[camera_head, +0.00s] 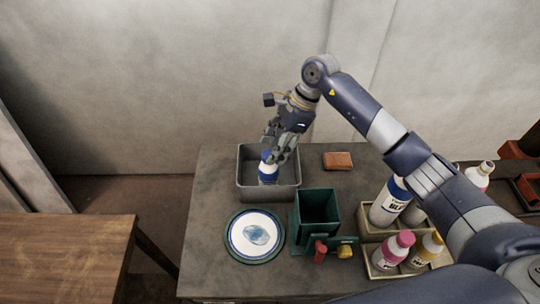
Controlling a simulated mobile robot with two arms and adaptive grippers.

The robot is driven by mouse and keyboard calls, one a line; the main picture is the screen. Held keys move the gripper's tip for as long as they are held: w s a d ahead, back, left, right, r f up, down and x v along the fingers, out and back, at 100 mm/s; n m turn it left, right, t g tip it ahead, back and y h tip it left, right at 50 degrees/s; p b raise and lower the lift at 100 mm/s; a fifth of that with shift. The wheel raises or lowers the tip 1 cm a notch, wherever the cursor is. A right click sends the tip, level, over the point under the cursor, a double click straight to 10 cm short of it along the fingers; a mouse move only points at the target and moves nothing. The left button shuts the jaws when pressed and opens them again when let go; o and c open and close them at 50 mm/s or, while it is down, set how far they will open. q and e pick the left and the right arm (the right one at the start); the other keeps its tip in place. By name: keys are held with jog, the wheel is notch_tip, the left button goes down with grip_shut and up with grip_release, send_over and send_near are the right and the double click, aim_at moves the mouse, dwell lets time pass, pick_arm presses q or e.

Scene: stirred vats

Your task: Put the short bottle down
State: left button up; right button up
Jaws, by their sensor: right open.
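I cannot tell whether a finger still touches the bottle. My left gripper is not in view.
A green bin (318,213), a blue-rimmed plate (238,252) and a brown block (338,160) are near the tub. Crates with bottles (390,202) stand to the right under my right arm. A wooden table (65,255) stands at left.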

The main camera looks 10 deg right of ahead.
jog(key=b+v, duration=0.1)
jog(key=v, duration=0.7)
jog(key=shift+b, duration=0.4)
jog(key=shift+r, duration=0.15)
